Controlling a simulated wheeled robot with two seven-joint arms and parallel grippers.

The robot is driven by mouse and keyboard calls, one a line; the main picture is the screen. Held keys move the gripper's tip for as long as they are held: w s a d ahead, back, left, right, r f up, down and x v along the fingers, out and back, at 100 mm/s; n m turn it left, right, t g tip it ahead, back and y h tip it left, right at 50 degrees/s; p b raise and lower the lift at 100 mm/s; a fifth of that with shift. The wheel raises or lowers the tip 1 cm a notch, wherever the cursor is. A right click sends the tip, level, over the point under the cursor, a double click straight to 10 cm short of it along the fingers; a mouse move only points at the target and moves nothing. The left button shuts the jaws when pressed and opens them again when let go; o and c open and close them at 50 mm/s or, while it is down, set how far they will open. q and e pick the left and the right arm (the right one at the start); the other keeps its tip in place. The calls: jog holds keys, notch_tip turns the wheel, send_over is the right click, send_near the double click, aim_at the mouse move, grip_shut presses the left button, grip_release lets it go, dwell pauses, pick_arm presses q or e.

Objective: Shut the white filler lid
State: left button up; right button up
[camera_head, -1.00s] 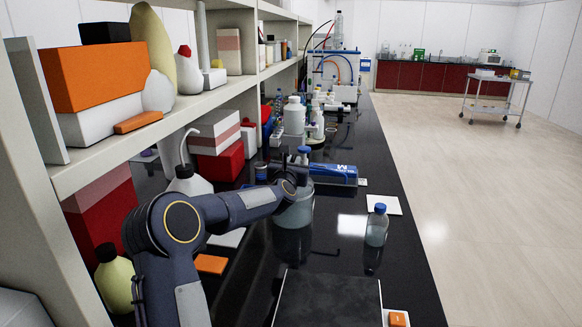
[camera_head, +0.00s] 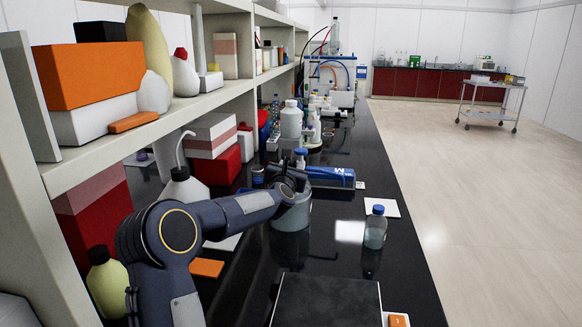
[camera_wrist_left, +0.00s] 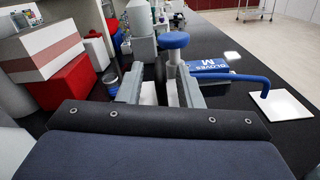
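A large translucent grey-blue vessel (camera_head: 291,215) stands on the black bench, partly hidden by my left arm. A blue knob on a pale stem (camera_head: 301,153) rises behind my gripper; in the left wrist view a blue knob (camera_wrist_left: 173,40) shows above the fingers. I cannot make out a separate white filler lid for certain. My left gripper (camera_head: 286,180) is at the vessel's top. In the left wrist view its grey fingers (camera_wrist_left: 160,90) stand apart, with pale surfaces between and behind them; contact cannot be told. My right gripper is not in view.
A blue glove box (camera_head: 333,176) lies behind the vessel. A dark flat plate (camera_head: 327,300) lies in front. Shelves (camera_head: 140,125) with boxes and bottles line the left.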

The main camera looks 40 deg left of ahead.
pick_arm(q)
jog(key=b+v, duration=0.2)
jog(key=v, duration=0.5)
jog(key=shift+b, duration=0.3)
jog(key=shift+s+d, duration=0.1)
jog(key=shift+d, duration=0.05)
jog(key=s+d+m+g+h+p, duration=0.1)
jog(key=s+d+m+h, duration=0.35)
jog(key=d+m, duration=0.45)
jog(key=s+d+m+g+h+p, duration=0.15)
jog(key=s+d+m+h, duration=0.3)
jog(key=d+m, duration=0.45)
jog(key=s+d+f+m+g+h+p, duration=0.1)
jog(key=s+d+f+m+g, duration=0.1)
jog(key=s+d+f+m, duration=0.2)
jog(key=s+d+f+m+g+h, duration=0.1)
jog(key=s+d+f+m+g, duration=0.2)
jog(key=s+m, duration=0.6)
jog(key=s+d+f+m+g+h+p, duration=0.1)
jog(key=s+d+f+m, duration=0.3)
jog(key=s, duration=0.9)
jog(key=shift+s+d+f+m+g+h+p, duration=0.15)
jog(key=shift+f+m+g, duration=0.3)
jog(key=shift+m, duration=0.25)
jog(key=shift+w+d+f+m+g+h+p, duration=0.15)
jog(key=shift+f+m+g, duration=0.3)
jog(key=shift+m, duration=0.25)
jog(key=shift+s, duration=0.1)
